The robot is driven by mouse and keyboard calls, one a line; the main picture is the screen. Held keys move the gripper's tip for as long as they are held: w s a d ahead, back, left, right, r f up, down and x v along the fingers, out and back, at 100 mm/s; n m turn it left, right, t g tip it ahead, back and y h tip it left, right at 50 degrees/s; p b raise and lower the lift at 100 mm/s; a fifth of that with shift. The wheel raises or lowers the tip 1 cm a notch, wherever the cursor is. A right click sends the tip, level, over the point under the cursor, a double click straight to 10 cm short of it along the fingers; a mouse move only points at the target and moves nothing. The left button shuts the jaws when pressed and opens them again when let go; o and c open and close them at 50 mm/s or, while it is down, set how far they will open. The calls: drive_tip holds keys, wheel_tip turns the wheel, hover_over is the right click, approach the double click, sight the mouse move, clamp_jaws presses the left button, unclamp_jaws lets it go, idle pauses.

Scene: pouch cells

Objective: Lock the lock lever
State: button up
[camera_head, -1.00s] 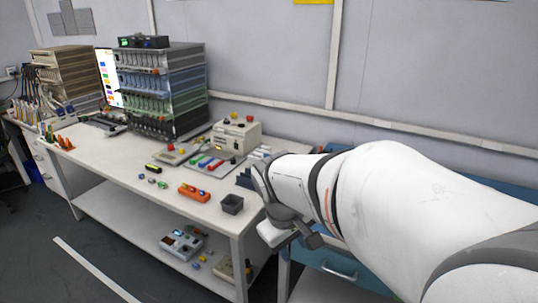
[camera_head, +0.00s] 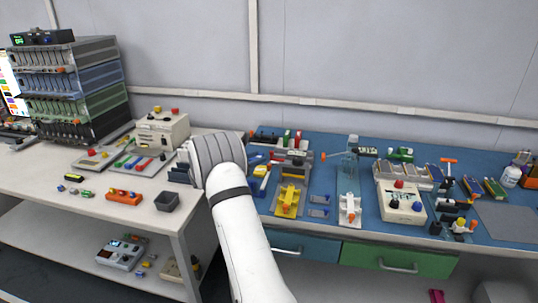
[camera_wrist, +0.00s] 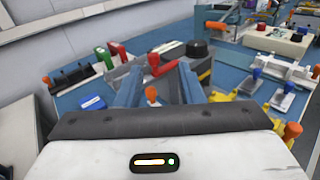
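In the wrist view my gripper (camera_wrist: 160,75) points over the blue bench, its two blue-grey fingers apart with nothing clearly held between them. An orange knob (camera_wrist: 152,92) shows between the fingers, nearer the camera. Beyond the fingertips is a grey device with a red-handled lever (camera_wrist: 154,60); contact cannot be told. Orange-ended levers also show on other fixtures, at the back (camera_wrist: 216,27) and at the lower right (camera_wrist: 291,132). Which one is the lock lever is unclear. In the head view my wrist hides the gripper; an orange-tipped handle (camera_head: 323,156) shows to its right.
Yellow fixture (camera_head: 287,200) and white fixture (camera_head: 350,208) stand on the blue bench (camera_head: 325,225). A cream box (camera_head: 402,203) with a red knob is further right. The white table (camera_head: 65,220) on the left holds a dark bin (camera_head: 167,201) and an instrument rack.

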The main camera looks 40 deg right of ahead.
sight(271, 151)
drive_tip(key=shift+n, duration=0.3)
drive_tip(key=d, duration=0.5)
drive_tip(key=w+d+p, duration=0.1)
drive_tip(key=d, duration=0.2)
drive_tip(key=shift+w+d+f, duration=0.1)
drive_tip(key=shift+d+f, duration=0.05)
drive_tip(key=shift+f, duration=0.2)
